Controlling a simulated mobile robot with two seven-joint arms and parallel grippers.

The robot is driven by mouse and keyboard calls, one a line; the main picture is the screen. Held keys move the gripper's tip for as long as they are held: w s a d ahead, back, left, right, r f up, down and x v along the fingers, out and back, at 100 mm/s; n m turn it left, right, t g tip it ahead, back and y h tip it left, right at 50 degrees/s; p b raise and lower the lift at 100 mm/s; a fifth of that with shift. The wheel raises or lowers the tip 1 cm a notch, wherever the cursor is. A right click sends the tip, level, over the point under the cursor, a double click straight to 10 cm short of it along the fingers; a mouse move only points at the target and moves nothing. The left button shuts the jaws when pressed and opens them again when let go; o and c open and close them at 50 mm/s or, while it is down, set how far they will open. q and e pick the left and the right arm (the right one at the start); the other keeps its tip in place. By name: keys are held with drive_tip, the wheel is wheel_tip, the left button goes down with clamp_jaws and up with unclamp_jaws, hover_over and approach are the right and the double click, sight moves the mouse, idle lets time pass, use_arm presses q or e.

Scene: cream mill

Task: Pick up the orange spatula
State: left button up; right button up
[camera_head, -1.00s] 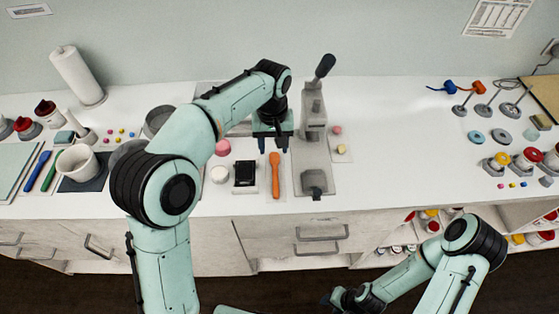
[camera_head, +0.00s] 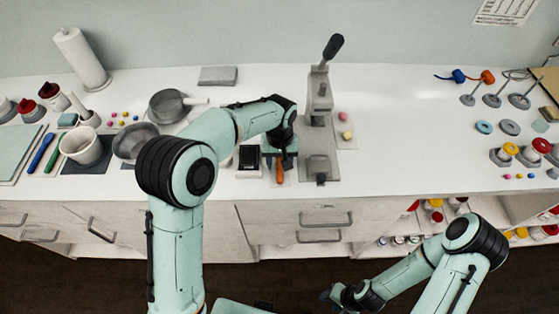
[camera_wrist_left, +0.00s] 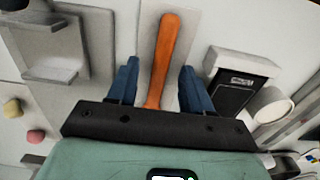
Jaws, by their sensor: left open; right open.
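The orange spatula (camera_head: 280,172) lies on a pale mat on the counter, between the black box and the grey press. In the head view my left gripper covers most of it. In the left wrist view the spatula (camera_wrist_left: 163,62) runs between the two blue fingers of my left gripper (camera_wrist_left: 158,85). The fingers are open, one on each side of it with gaps; contact is not visible. My left gripper (camera_head: 281,163) also shows in the head view, pointing down over the spatula. My right gripper (camera_head: 342,298) is low at the front, below counter level, away from the spatula.
The grey press (camera_head: 320,100) with an upright lever stands just right of the spatula. A black box (camera_head: 250,158) sits close on its left. Grey pans (camera_head: 168,107) and a white mug (camera_head: 82,148) are further left.

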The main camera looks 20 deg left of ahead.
sight(280, 165)
use_arm(q)
drive_tip(key=shift+f, duration=0.1)
drive_tip(key=shift+c, duration=0.3)
clamp_jaws()
wheel_tip(280, 165, up, 20)
drive_tip(key=p, duration=0.3)
use_arm(e)
drive_tip(key=shift+t, duration=0.3)
drive_tip(key=w+r, duration=0.4)
drive_tip(key=shift+w, duration=0.1)
